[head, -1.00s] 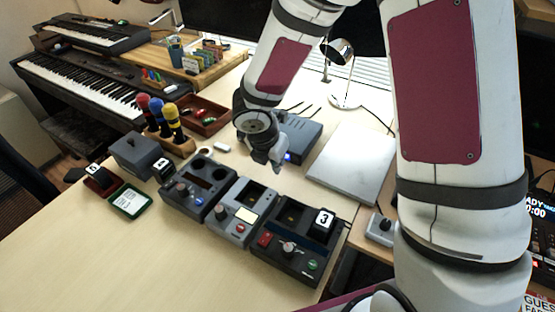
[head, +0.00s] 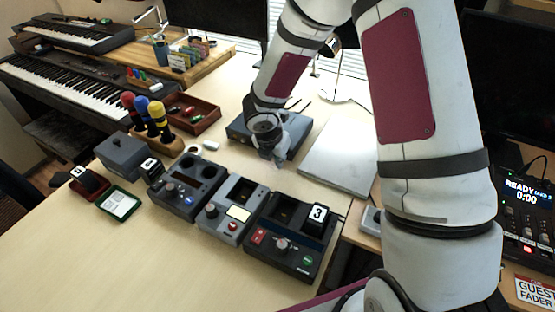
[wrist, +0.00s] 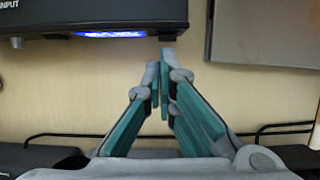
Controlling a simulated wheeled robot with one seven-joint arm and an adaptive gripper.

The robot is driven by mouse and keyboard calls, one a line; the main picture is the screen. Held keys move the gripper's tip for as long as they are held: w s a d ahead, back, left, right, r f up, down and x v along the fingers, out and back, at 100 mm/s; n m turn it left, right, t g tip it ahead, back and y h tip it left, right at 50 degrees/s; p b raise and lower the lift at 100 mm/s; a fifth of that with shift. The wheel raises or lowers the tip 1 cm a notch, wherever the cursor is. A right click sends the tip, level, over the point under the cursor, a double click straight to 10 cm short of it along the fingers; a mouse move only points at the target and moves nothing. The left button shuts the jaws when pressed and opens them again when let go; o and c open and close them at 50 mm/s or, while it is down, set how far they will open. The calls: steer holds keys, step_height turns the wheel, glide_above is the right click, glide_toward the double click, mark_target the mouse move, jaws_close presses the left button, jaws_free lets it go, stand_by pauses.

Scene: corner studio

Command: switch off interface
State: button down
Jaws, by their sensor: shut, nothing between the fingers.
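The interface is a dark grey box (head: 240,130) on the desk, partly hidden behind my gripper in the head view. In the wrist view the interface (wrist: 60,14) fills the upper left, with "INPUT" lettering and a glowing blue strip (wrist: 110,34) on its front edge. My gripper (head: 279,163) is in front of the interface, pointing down. In the wrist view my gripper (wrist: 160,66) is shut and empty. Its fingertips are close to the front edge, right of the blue glow; I cannot tell whether they touch. The blue light is hidden in the head view.
A silver closed laptop (head: 341,157) lies just right of the interface. Several control boxes stand in front, including one with a "3" tag (head: 291,236). Cables lie near the gripper.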

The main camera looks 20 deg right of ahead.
steer(key=shift+w+d+r, duration=0.2)
steer(key=shift+w+d, duration=0.1)
steer(key=shift+r+p, duration=0.15)
steer(key=shift+p, duration=0.2)
steer(key=shift+r+p, duration=0.65)
steer(key=shift+a, duration=0.15)
